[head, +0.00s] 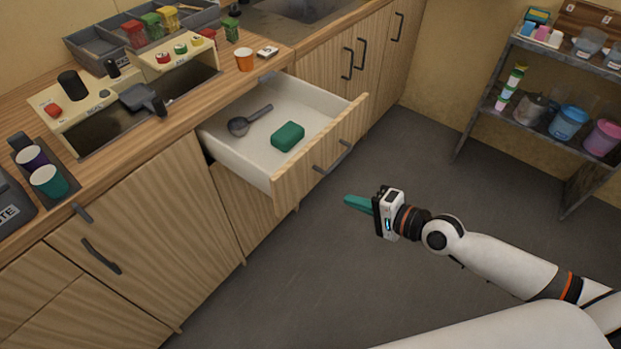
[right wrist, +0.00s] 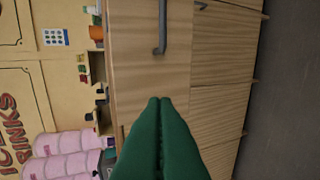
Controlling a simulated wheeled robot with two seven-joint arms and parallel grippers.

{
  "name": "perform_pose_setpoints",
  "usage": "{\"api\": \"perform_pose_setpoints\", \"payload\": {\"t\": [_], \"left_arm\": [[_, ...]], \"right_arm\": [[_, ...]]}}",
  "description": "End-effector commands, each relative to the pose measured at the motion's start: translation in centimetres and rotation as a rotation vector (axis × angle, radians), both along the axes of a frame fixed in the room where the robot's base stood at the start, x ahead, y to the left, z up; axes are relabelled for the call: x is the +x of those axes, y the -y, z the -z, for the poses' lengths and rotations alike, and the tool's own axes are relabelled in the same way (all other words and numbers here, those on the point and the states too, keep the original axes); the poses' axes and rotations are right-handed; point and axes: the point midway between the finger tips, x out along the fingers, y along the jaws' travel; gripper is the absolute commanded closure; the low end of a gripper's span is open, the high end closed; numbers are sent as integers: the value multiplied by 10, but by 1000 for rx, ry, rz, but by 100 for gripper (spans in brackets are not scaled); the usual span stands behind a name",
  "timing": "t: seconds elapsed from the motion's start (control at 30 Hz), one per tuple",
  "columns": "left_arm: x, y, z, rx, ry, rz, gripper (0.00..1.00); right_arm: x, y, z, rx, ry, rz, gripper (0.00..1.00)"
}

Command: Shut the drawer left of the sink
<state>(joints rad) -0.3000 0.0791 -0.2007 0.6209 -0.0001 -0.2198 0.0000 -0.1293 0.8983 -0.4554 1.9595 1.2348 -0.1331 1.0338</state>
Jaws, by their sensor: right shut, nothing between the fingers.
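The drawer (head: 317,160) stands open below the counter, left of the sink (head: 290,8). It has a wooden front, a dark bar handle (head: 333,158) and a white inside. A dark scoop (head: 250,120) and a green block (head: 288,136) lie in it. My right gripper (head: 350,202), with green fingers, is shut and empty. It is in front of the drawer front and apart from it. In the right wrist view its shut fingertips (right wrist: 160,101) point towards a wooden front with a dark handle (right wrist: 162,28). My left gripper is not in view.
The counter holds an orange cup (head: 244,59), dispensers with buttons (head: 178,56) and dark-sleeved cups (head: 48,181). Closed cabinet doors (head: 145,225) flank the drawer. A metal shelf with tubs (head: 569,121) stands at the right. The floor (head: 300,260) before the drawer is clear.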

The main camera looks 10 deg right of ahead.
Motion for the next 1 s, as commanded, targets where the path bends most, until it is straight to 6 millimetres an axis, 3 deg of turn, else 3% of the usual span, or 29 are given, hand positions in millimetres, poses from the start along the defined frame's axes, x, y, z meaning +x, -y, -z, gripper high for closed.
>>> {"api": "perform_pose_setpoints", "payload": {"t": [0.43, 0.53, 0.73, 1.0], "left_arm": [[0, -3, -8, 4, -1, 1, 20], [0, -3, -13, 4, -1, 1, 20], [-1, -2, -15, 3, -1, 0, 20], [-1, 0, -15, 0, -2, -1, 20]], "right_arm": [[70, -54, 26, -2, 5, 1, 100], [83, -64, 24, -2, 5, 1, 100], [97, -75, 26, -3, 3, 0, 100], [99, -77, 27, -4, 3, -1, 100]]}}
